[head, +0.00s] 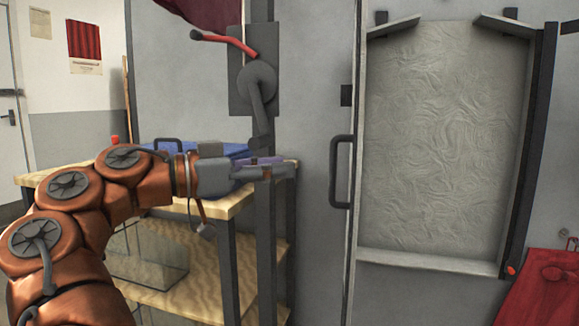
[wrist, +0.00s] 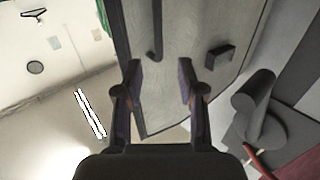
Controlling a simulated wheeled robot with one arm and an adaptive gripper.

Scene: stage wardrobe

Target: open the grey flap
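A large grey panel (head: 445,130) with a crumpled-looking surface stands upright inside a pale frame at the right of the head view. A dark vertical bar handle (head: 340,172) is on the grey face just left of it. I cannot tell for certain which grey panel is the flap. My gripper (head: 288,171) is left of the handle and looks apart from it. In the wrist view my gripper (wrist: 160,90) is open, with nothing seen held between its fingers. A grey panel (wrist: 185,85) with a dark bar (wrist: 155,30) and a dark block (wrist: 220,54) shows beyond the fingers.
A lever with a red grip (head: 225,40) is mounted on a dark plate above my gripper. A wooden-topped shelf unit (head: 230,205) holds a blue case (head: 205,150) beside my arm. A clear box (head: 150,250) is below.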

